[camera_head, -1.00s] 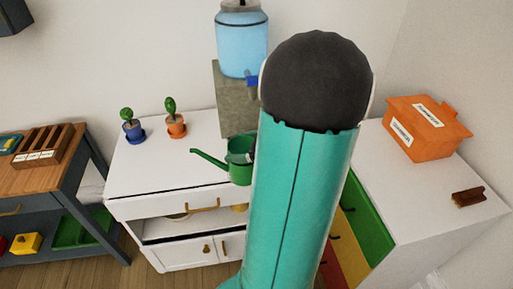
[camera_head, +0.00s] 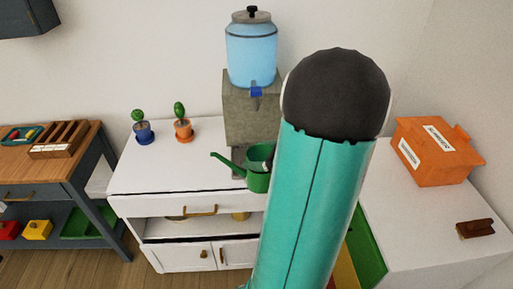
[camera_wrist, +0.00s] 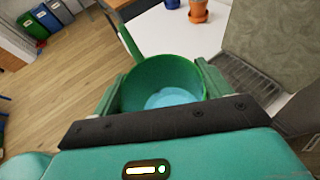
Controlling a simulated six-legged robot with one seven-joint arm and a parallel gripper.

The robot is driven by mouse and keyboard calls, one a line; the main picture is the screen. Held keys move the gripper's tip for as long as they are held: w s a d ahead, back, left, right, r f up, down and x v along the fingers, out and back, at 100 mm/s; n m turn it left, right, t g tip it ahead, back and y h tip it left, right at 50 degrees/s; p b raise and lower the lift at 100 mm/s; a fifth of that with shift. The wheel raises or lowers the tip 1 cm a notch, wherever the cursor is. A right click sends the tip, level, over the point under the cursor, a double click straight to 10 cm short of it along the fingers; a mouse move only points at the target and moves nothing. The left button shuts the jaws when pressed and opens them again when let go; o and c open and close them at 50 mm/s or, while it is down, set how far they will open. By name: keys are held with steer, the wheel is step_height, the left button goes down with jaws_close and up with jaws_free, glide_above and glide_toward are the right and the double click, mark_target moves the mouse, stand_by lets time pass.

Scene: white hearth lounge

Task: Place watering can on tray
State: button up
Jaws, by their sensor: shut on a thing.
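The green watering can (camera_head: 258,182) is in front of the stone block under the water dispenser, its spout pointing left in the head view. In the wrist view the can (camera_wrist: 135,92) is seen from above with pale blue water inside. My gripper (camera_wrist: 160,88) is shut on it, one finger at each side; in the head view my arm hides the gripper. A grey slatted tray (camera_wrist: 245,80) lies at the foot of the block, right of the can. A green tray (camera_head: 88,224) is on the left table's lower shelf. I cannot tell which tray is meant.
The blue dispenser (camera_head: 251,55) stands on the stone block (camera_head: 250,118). Two potted plants, in a blue pot (camera_head: 144,133) and an orange pot (camera_head: 183,130), stand on the white cabinet (camera_head: 150,175). An orange box (camera_head: 432,150) is at the right. The cabinet's front left is clear.

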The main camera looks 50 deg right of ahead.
steer(key=w+d, duration=1.3)
steer(key=d, duration=0.1)
step_height(320, 180, down, 7)
steer(key=shift+s+d, duration=0.15)
steer(key=shift+s, duration=0.05)
steer(key=shift+f, duration=0.15)
steer(key=o, duration=1.8)
steer(key=shift+c, duration=0.2)
steer(key=v, duration=1.2)
